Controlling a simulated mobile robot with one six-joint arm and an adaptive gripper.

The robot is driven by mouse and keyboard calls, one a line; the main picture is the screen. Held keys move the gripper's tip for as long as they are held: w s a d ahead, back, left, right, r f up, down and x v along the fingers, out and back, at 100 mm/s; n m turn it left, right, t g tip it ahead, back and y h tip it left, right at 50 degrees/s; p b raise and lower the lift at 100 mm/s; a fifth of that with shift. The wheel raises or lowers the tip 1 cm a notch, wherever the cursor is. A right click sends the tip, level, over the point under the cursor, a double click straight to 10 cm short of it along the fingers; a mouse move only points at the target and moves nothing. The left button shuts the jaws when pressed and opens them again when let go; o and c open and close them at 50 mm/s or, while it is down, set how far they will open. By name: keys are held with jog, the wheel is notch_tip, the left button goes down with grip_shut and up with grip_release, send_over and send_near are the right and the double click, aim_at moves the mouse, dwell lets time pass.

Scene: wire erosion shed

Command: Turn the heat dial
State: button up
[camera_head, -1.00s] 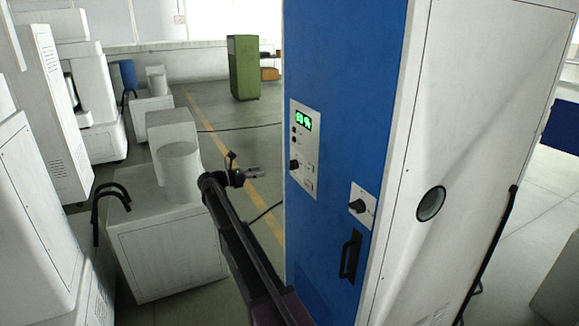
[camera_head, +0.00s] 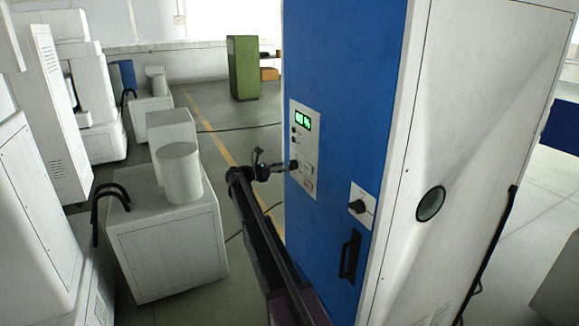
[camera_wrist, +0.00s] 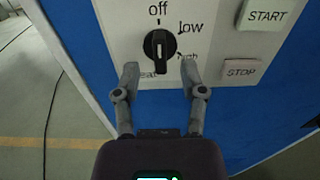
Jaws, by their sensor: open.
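The heat dial (camera_wrist: 160,45) is a round black knob on a white panel in the wrist view. Its pointer stands upright toward "off"; "low" and "high" are marked to its right, and the label below is partly hidden by a finger. My gripper (camera_wrist: 159,78) is open, its two fingertips just below the dial, one to each side. In the head view my gripper (camera_head: 277,168) is beside the dial (camera_head: 294,165) on the blue cabinet's (camera_head: 345,90) panel. I cannot tell whether the fingers touch it.
A START button (camera_wrist: 266,14) and a STOP button (camera_wrist: 243,70) are right of the dial. A second black knob (camera_head: 357,207) and a black handle (camera_head: 349,256) are lower on the cabinet. White machines (camera_head: 165,235) stand left; a green cabinet (camera_head: 243,68) stands behind.

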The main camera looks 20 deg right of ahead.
aim_at(290, 170)
jog(key=shift+d, duration=1.9)
